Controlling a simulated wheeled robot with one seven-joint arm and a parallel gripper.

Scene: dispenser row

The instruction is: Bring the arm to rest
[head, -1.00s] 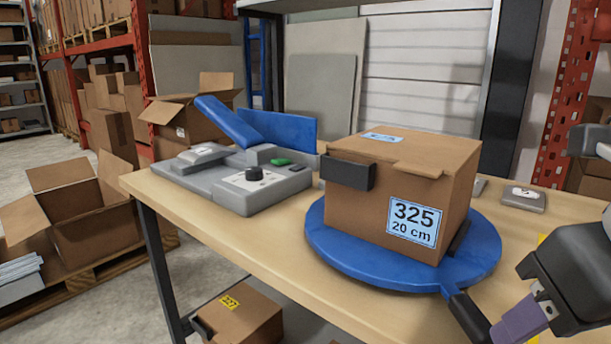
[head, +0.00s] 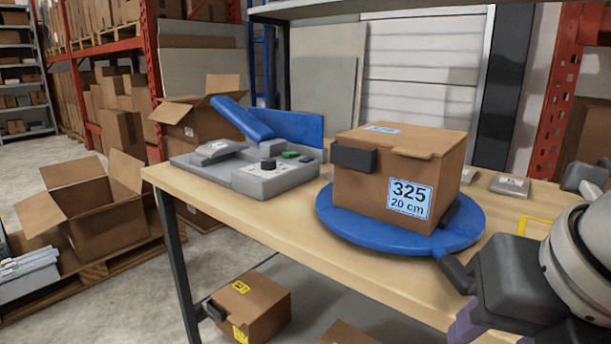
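My arm reaches in from the right edge in the head view, and my gripper (head: 468,326) is at the lower right, in front of the table edge. Its fingers are cut off by the lower frame edge, so I cannot tell whether it is open or shut. The dark handle (head: 456,272) of the blue turntable (head: 345,222) lies close to the gripper housing; whether they touch is unclear. A closed cardboard box (head: 365,190) labelled 325, 20 cm sits on the turntable.
The wooden table (head: 290,235) holds a grey tape dispenser (head: 262,175) with blue flaps and a flat grey piece (head: 510,186) at the back right. Open cartons (head: 105,230) stand on a pallet at left. A small box (head: 252,310) is below the table.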

